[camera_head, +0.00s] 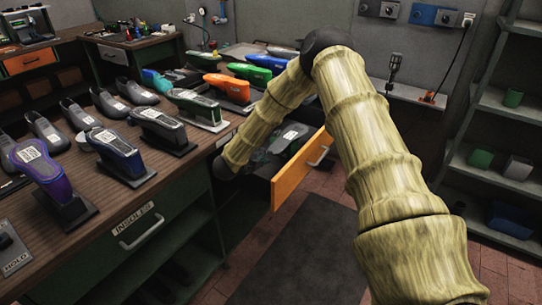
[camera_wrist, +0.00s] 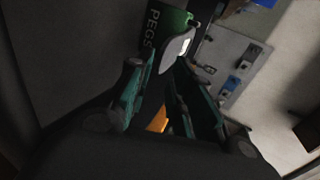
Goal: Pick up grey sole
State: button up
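In the wrist view, my gripper (camera_wrist: 158,75) has its two green-padded fingers apart, with a dark gap and a bit of orange between them. A pale grey rounded piece with a white label (camera_wrist: 177,47) shows just beyond the fingertips; I cannot tell whether it is the grey sole or whether a finger touches it. In the head view, my gripper is hidden behind my arm near the open drawer. Dark grey items with white labels (camera_head: 290,135) lie in that drawer; I cannot tell which is the grey sole.
The drawer's orange front (camera_head: 300,170) stands pulled out. The wooden bench (camera_head: 165,190) holds several shoes and stands with coloured soles. A green drawer front marked PEGS (camera_wrist: 150,40) is near my gripper. Shelves (camera_head: 510,110) stand on the right. A dark mat lies on the floor.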

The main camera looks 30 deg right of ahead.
jog(key=shift+b+x, duration=0.95)
jog(key=shift+x, duration=2)
jog(key=shift+c, duration=0.3)
grip_shut()
notch_tip(320, 180, up, 3)
jog(key=shift+f+p, duration=0.25)
jog(key=shift+p, duration=0.35)
jog(key=p+v, duration=0.2)
jog(key=v, duration=1.3)
jog(key=shift+f, duration=0.45)
jog(key=shift+s+r+p, duration=0.1)
jog(key=shift+s+p, duration=0.05)
jog(key=shift+p, duration=0.15)
